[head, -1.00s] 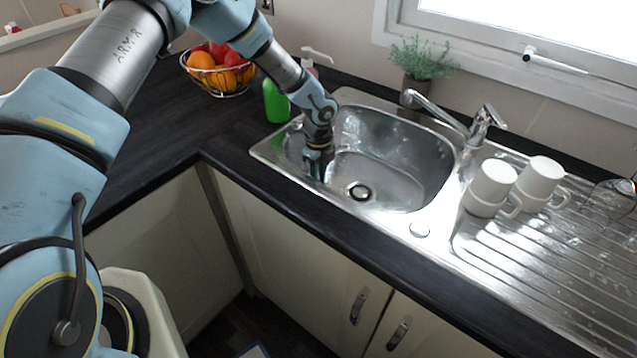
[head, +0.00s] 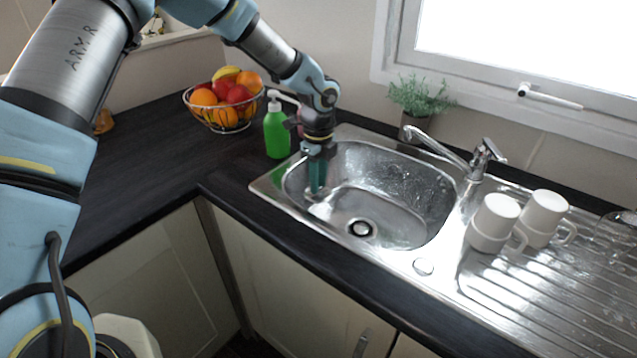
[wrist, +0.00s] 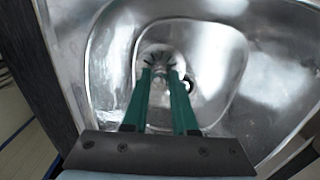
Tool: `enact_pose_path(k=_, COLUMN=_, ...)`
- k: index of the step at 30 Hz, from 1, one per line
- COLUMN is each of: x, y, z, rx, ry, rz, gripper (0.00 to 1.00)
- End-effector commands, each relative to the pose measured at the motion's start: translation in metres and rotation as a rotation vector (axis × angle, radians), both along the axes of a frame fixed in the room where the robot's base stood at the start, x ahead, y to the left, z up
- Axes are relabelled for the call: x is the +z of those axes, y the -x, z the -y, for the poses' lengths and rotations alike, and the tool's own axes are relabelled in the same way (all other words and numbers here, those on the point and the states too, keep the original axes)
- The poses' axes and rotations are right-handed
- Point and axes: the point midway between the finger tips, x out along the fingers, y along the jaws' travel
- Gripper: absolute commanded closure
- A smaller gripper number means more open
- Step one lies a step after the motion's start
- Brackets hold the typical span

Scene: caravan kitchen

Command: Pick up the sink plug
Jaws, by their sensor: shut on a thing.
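The sink plug (head: 318,193) is a small silvery round piece at the fingertips in the head view. In the wrist view the plug (wrist: 158,58) looks like a metal disc with dark radial slots. My gripper (head: 318,184) points down inside the left part of the sink bowl, its green fingers shut on the plug. In the wrist view the gripper (wrist: 160,72) partly covers the plug. The drain (head: 362,228) is a dark round hole in the bowl floor, to the right of the plug. In the wrist view the drain (wrist: 190,84) is partly hidden by the right finger.
The sink (head: 432,232) walls surround my gripper. The tap (head: 445,150) reaches over the bowl's back right. Two white mugs (head: 510,222) stand on the drainer. A green soap bottle (head: 276,132) and a fruit bowl (head: 225,113) stand close behind the arm. The counter (head: 150,185) at left is clear.

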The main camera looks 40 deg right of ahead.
Motion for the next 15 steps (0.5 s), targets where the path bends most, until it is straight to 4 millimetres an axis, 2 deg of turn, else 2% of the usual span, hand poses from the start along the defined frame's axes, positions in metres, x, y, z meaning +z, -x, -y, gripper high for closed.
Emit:
enact_pose_path(k=1, x=0.009, y=0.0, z=0.0, rx=0.0, ry=0.0, rz=0.0, gripper=1.0)
enact_pose_path(k=15, x=0.047, y=0.0, z=0.0, rx=0.0, ry=0.0, rz=0.0, gripper=1.0)
